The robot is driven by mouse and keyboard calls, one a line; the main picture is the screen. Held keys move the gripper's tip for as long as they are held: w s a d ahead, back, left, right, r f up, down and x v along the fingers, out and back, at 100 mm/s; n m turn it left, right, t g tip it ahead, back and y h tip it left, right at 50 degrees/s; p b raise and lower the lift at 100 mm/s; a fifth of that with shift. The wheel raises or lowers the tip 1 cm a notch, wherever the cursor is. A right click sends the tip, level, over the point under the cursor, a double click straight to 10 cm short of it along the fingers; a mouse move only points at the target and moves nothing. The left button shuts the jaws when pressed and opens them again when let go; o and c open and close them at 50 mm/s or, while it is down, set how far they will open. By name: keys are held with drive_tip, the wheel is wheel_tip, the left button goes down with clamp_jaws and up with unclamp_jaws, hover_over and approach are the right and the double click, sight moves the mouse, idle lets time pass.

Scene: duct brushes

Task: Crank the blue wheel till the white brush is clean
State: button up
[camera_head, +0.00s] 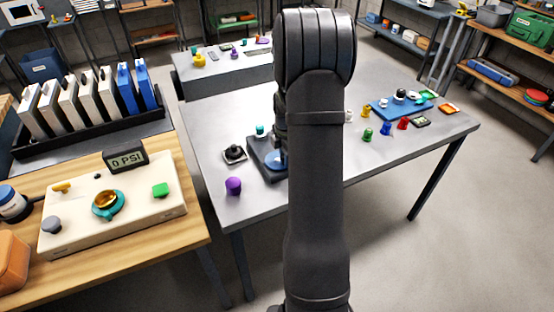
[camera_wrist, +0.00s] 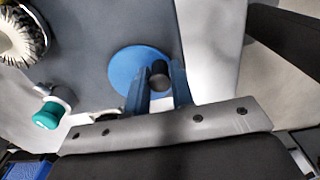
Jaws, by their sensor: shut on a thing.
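The blue wheel (camera_wrist: 128,68) lies flat on a grey surface in the wrist view, with a dark upright crank knob (camera_wrist: 159,75) near its right edge. My gripper (camera_wrist: 161,84) has its two blue fingers on either side of this knob and is shut on it. In the head view a sliver of the blue wheel (camera_head: 273,160) shows on a dark base (camera_head: 262,171); my arm hides the rest and most of the gripper. The white brush (camera_wrist: 20,38) is cut off at the wrist view's upper left; its bristles look pale with dark marks.
A teal knob (camera_wrist: 46,117) on a white fitting is left of my gripper. On the grey table (camera_head: 222,212) stand a purple knob (camera_head: 233,186) and a black joystick (camera_head: 234,153). Several coloured pieces and a blue tray (camera_head: 385,111) lie to the right.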

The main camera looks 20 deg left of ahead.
drive_tip(key=shift+w, duration=0.7)
drive_tip(key=shift+w+a, duration=0.2)
drive_tip(key=shift+w, duration=0.4)
drive_tip(key=shift+w+a, duration=0.35)
drive_tip(key=shift+w, duration=0.15)
